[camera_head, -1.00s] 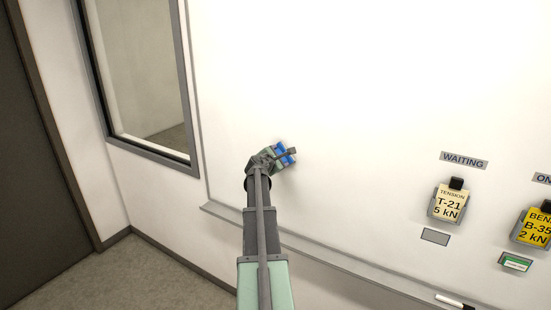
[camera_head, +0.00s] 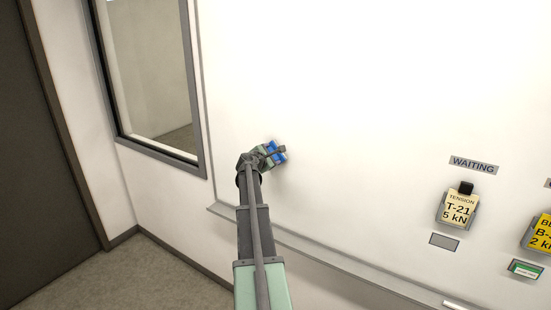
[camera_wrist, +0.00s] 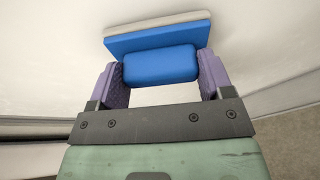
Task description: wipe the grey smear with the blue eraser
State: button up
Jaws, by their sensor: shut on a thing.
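The blue eraser (camera_head: 276,151) is in my gripper (camera_head: 275,152), at the left part of the whiteboard in the head view. In the wrist view the eraser (camera_wrist: 156,45) shows a blue grip and base with a pale pad, and the purple fingers of my gripper (camera_wrist: 158,75) are shut on the grip from both sides. The pad faces the whiteboard (camera_head: 370,100) and lies at or very close to its surface; I cannot tell if it touches. No grey smear shows in either view; the eraser and arm hide part of the board.
A ledge (camera_head: 320,255) runs along the board's lower edge, with a pale marker (camera_head: 455,304) on it at the right. A "WAITING" label (camera_head: 473,165) and tags T-21 (camera_head: 458,208) and a yellow one (camera_head: 543,235) are at the right. A window (camera_head: 155,80) is at the left.

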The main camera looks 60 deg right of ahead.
jog(key=shift+w+d, duration=0.2)
jog(key=shift+w, duration=1.15)
jog(key=shift+w+d, duration=0.2)
jog(key=shift+w, duration=5.35)
jog(key=shift+a, duration=0.1)
jog(key=shift+w+a, duration=0.1)
jog(key=shift+a, duration=2.85)
jog(key=a, duration=0.3)
